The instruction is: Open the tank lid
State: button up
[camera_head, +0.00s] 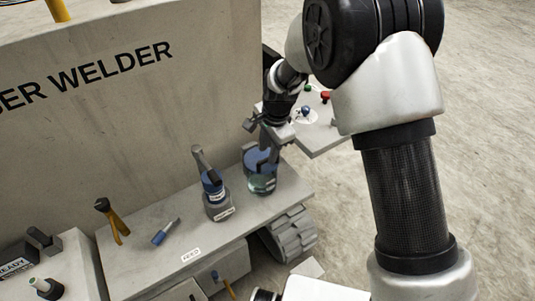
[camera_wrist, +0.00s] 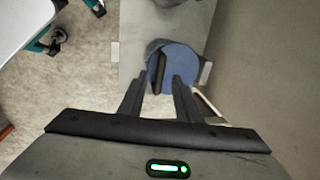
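The tank (camera_head: 262,183) is a clear round jar with pale liquid, standing at the right end of the grey shelf. Its blue lid (camera_head: 252,160) is partly hidden by my gripper (camera_head: 270,142), which is just above it. In the wrist view the lid (camera_wrist: 184,68) is a blue disc with a dark raised bar handle (camera_wrist: 160,72) across its left part. My gripper's fingers (camera_wrist: 160,86) are apart and empty, pointing at the lid, with the handle ahead between them. I cannot tell whether a finger touches the lid. The lid appears to be on the tank.
A panel with coloured knobs (camera_head: 318,125) is behind my gripper. The welder wall (camera_head: 150,100) rises behind the shelf.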

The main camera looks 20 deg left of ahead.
jog(key=shift+w+a+f, duration=0.1)
jog(key=shift+f, duration=0.6)
jog(key=shift+w+a+f, duration=0.1)
jog(key=shift+f, duration=0.55)
grip_shut()
